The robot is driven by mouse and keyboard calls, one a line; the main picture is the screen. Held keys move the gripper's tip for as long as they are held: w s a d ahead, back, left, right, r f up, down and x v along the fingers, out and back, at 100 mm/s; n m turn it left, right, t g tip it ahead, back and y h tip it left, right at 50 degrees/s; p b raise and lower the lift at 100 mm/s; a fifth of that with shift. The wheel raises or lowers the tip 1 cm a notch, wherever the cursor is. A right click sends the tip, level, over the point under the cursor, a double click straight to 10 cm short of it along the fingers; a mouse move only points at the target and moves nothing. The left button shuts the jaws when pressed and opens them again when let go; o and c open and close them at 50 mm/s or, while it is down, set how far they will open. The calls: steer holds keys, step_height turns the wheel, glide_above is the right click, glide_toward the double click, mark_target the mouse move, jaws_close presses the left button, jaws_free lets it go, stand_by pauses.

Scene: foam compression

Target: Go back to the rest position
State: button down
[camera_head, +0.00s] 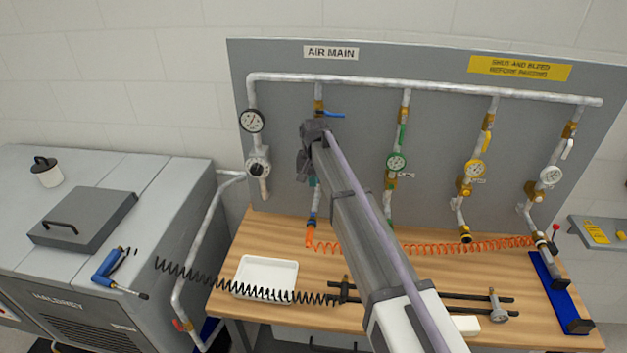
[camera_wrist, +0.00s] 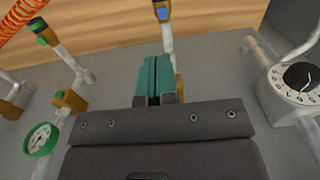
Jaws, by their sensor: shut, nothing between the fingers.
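My gripper (camera_wrist: 154,72) shows in the wrist view with its two teal fingers together and nothing between them. In the head view, my arm reaches up and away to the grey panel (camera_head: 440,130), and its dark wrist hides part of the second drop pipe. The blue valve handle (camera_head: 333,114) on that pipe shows just above my wrist. In the wrist view the pipe's lower end with a blue fitting (camera_wrist: 162,14) lies beyond the fingertips. Whether my fingers touch the pipe cannot be told.
A regulator dial (camera_wrist: 299,77) and a green-rimmed gauge (camera_wrist: 41,139) flank my gripper in the wrist view. Below my arm, the wooden bench (camera_head: 240,245) holds a white tray (camera_head: 249,268), an orange coiled hose (camera_head: 480,245) and dark rails. A grey compressor (camera_head: 180,210) stands at left.

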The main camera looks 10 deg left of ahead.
steer(key=shift+w+f, duration=0.1)
stand_by(0.3)
steer(key=s+d+f+b, duration=0.6)
steer(key=s+d, duration=0.3)
steer(key=s, duration=0.1)
steer(key=s+d+f+b, duration=0.7)
steer(key=s+d, duration=0.3)
steer(key=s, duration=0.1)
steer(key=s+d+f+b, duration=0.7)
steer(key=s+d, duration=0.2)
steer(key=s, duration=0.2)
steer(key=shift+s+d, duration=0.15)
steer(key=shift+d, duration=0.05)
